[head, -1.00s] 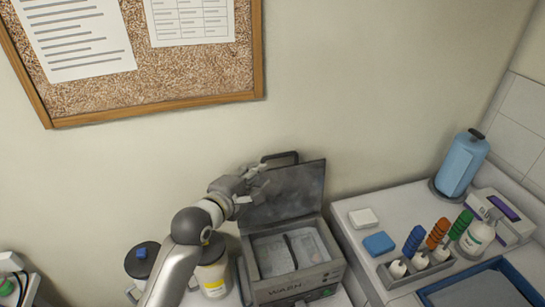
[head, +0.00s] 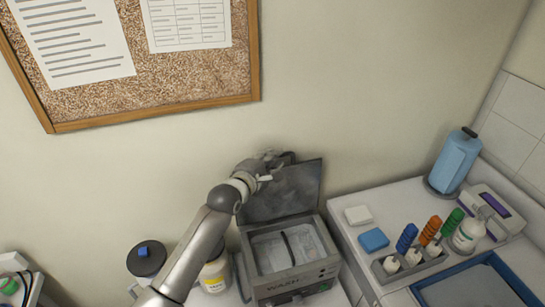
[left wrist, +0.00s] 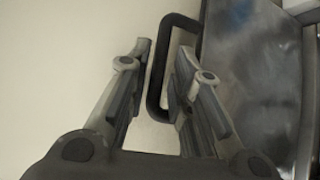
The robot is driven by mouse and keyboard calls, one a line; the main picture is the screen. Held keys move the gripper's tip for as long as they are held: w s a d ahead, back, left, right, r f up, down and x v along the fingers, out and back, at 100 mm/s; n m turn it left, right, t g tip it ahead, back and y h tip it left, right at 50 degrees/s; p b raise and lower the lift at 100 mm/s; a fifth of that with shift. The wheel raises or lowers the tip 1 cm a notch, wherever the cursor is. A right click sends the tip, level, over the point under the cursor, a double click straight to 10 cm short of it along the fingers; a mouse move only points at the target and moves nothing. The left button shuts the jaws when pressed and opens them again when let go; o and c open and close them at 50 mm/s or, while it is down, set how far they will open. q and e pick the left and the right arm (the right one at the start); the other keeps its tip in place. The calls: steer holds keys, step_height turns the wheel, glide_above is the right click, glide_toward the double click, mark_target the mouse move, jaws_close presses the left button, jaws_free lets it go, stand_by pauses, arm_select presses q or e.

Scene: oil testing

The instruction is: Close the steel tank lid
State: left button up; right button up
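The steel tank (head: 261,293) stands on the bench with its dark grey lid (head: 290,192) raised up toward the wall. The lid's black handle (head: 290,157) is at the lid's top edge, partly hidden by my left gripper. My left gripper (head: 268,168) is at the lid's upper left. In the left wrist view my left gripper (left wrist: 161,58) is open, with the bar of the handle (left wrist: 156,85) showing between its fingers. I cannot tell whether the fingers touch it. The lid (left wrist: 252,75) fills the right of that view. My right gripper is not in view.
A yellow-labelled bottle (head: 214,274) and a dark-lidded container (head: 146,258) stand left of the tank. On the right bench are a blue sponge (head: 374,240), a rack of brushes (head: 412,262), a blue canister (head: 455,160) and a blue-rimmed tray (head: 478,287).

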arm_select(q)
steer(key=shift+w+d, duration=0.2)
steer(key=shift+w, duration=0.15)
jaws_close()
steer(key=shift+f, duration=0.1)
